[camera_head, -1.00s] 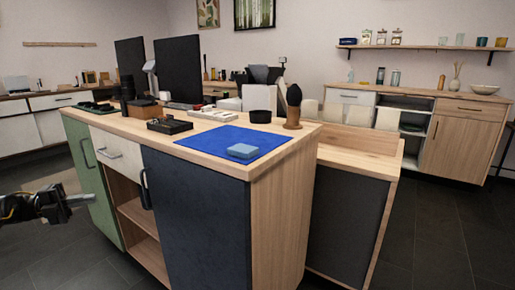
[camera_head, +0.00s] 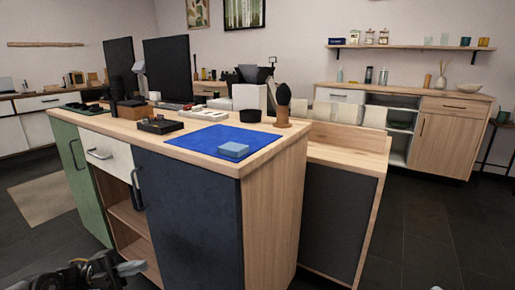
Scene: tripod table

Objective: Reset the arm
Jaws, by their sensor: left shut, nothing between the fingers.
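My left gripper (camera_head: 132,268) is at the bottom left of the head view, in front of the counter (camera_head: 272,200) and below its top. Its pale fingers are together with nothing between them. It is apart from the counter's doors as far as I can see. My right gripper cannot be made out in the view.
On the counter lie a blue mat (camera_head: 205,146) with a light-blue block (camera_head: 233,150), a black tray (camera_head: 160,125) and a dark brush on a wooden stand (camera_head: 283,105). Two monitors (camera_head: 172,70) stand behind. Dark floor (camera_head: 440,235) is open at right.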

